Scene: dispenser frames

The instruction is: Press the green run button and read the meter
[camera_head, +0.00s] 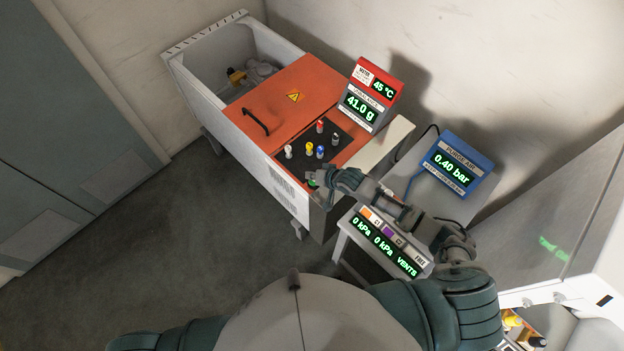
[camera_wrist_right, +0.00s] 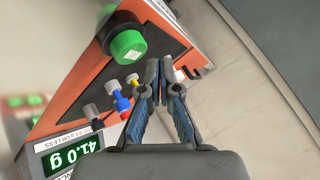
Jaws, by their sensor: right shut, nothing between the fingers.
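In the head view the green button (camera_head: 312,183) shows only in part beside my right gripper (camera_head: 322,179), which hides the rest. In the right wrist view my right gripper (camera_wrist_right: 164,76) is shut and empty, with its fingertips just beside the button. I cannot tell whether they touch it. The meter (camera_head: 360,106) behind the panel reads 41.0 g; its display (camera_wrist_right: 72,157) shows rotated in the wrist view. My left gripper is not in view.
Several knobs, with a blue one (camera_head: 308,147) and a yellow one (camera_head: 320,151) among them, stand close to the button. A red 45 °C display (camera_head: 378,82), a blue purge air display (camera_head: 456,168) reading 0.40 bar and a kPa panel (camera_head: 384,243) stand to the right.

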